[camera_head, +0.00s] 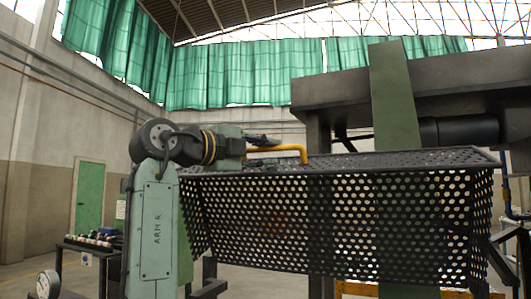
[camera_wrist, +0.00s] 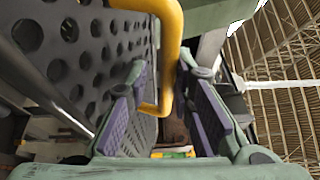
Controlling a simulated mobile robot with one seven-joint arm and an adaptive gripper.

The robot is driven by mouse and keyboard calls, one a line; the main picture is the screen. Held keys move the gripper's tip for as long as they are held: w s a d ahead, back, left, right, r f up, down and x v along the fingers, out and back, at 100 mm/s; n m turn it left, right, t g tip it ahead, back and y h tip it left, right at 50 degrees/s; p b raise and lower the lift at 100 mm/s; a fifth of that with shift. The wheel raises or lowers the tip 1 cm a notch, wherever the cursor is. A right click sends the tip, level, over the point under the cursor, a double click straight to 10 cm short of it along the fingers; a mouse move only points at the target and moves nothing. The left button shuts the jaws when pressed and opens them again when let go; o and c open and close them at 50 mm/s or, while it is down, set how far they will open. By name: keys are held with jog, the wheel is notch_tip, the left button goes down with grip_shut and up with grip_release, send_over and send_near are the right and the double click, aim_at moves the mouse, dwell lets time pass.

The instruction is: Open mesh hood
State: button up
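The mesh hood (camera_head: 330,215) is a dark perforated metal box that fills the middle and right of the head view. Its top frame is level, and its perforated wall also shows at the upper left of the wrist view (camera_wrist: 85,50). A bent yellow handle (camera_head: 290,148) stands at the hood's upper left edge. My gripper (camera_head: 265,141) is beside this handle. In the wrist view my gripper (camera_wrist: 168,82) is open, with purple pads spread apart. The yellow handle (camera_wrist: 172,45) runs between the fingers, with a gap visible on the right. Contact with the left finger is unclear.
A dark machine beam (camera_head: 440,85) and a green upright (camera_head: 395,100) stand behind and above the hood. A small table (camera_head: 85,248) with several items is at the lower left, near a gauge (camera_head: 47,284). A green door (camera_head: 90,195) is in the far wall.

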jog(key=v, duration=1.2)
dwell(0.3)
